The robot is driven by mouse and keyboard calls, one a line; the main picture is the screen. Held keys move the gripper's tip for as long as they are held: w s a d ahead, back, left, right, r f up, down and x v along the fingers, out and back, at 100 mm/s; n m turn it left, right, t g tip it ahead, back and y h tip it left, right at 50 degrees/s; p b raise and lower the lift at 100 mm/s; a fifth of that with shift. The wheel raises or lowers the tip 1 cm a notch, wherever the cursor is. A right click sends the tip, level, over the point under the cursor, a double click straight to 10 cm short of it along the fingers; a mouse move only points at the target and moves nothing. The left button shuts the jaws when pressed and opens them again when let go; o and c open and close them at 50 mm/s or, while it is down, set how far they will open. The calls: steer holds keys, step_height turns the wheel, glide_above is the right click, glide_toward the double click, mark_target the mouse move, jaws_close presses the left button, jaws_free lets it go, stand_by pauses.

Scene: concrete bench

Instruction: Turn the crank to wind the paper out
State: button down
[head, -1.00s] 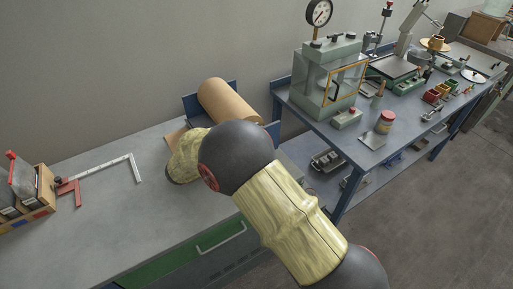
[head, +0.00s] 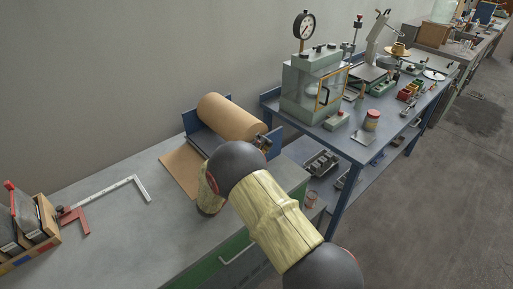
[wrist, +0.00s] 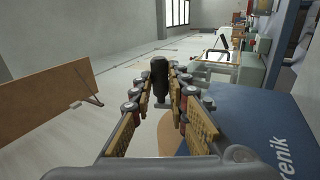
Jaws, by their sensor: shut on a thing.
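The brown paper roll (head: 228,117) lies in a blue stand (head: 275,143) at the back of the grey bench in the head view. A flat brown sheet (head: 180,170) runs from it onto the bench top, partly hidden by my arm. My gripper (head: 264,143) is at the right end of the roll, mostly behind my arm. In the wrist view, my gripper (wrist: 166,93) is closed around an upright black crank handle (wrist: 160,72). The stand's blue side plate (wrist: 255,125) with white lettering is close on the right. The rest of the crank is mostly hidden by the fingers.
A blue table (head: 345,140) with a green press (head: 312,85) and dial gauge stands to the right. A white square rule (head: 105,195) and a wooden rack (head: 30,235) are at the bench's left. The bench's middle is clear.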

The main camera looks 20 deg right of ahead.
steer(key=c, duration=1.7)
jaws_free()
